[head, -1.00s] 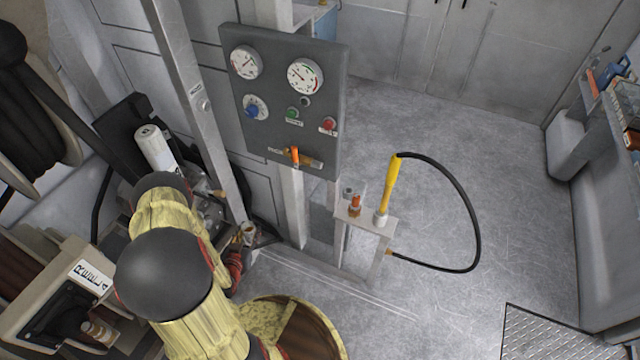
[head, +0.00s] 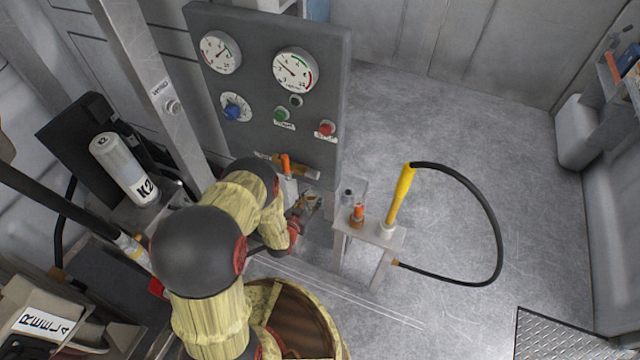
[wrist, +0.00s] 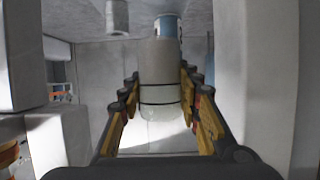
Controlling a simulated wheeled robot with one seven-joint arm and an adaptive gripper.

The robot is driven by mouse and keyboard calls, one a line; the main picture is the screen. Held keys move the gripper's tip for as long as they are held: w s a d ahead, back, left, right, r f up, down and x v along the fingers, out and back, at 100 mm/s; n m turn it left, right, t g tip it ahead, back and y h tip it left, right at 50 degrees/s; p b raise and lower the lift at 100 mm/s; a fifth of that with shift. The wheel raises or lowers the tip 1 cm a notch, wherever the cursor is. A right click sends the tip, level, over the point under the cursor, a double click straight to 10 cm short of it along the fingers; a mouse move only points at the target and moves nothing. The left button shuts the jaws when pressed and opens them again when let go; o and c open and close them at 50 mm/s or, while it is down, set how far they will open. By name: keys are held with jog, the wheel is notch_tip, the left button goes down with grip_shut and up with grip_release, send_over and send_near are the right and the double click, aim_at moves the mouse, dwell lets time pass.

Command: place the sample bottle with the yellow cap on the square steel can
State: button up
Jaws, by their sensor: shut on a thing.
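My gripper (head: 308,203) is below the gauge panel in the head view, left of the small steel stand. In the wrist view my gripper (wrist: 160,88) is shut on a grey cylindrical thing with dark bands and a clear end (wrist: 162,112). It appears to be the sample bottle. It sits between the two fingers. Its yellow cap does not show. In the head view the held thing is too small and partly covered to make out. I cannot pick out the square steel can for certain in either view.
The gauge panel (head: 262,85) stands close behind my gripper. The small steel stand (head: 372,232) holds a yellow-handled tool (head: 400,195) with a black hose and an orange-brown fitting (head: 358,212). A white K2 cylinder (head: 122,165) is at left. Open floor lies right.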

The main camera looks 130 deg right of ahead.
jog(key=f+b+x, duration=0.1)
jog(key=b+x, duration=0.1)
jog(key=x, duration=0.3)
jog(key=w+b+x, duration=0.1)
jog(key=b+x, duration=0.1)
jog(key=x, duration=0.3)
jog(key=w+d+f+b+x, duration=0.1)
jog(key=b+x, duration=0.1)
jog(key=x, duration=0.2)
jog(key=shift+s+d+f+b, duration=0.25)
jog(key=shift+d+f+b, duration=0.1)
jog(key=shift+f, duration=0.15)
jog(key=shift+s+d+f, duration=0.45)
jog(key=shift+f, duration=0.05)
jog(key=shift+s+d+f+b, duration=0.15)
jog(key=shift+f+b, duration=0.9)
jog(key=shift+f, duration=0.7)
jog(key=shift+f, duration=0.15)
jog(key=o, duration=1.2)
jog(key=shift+c, duration=0.2)
jog(key=shift+o, duration=0.7)
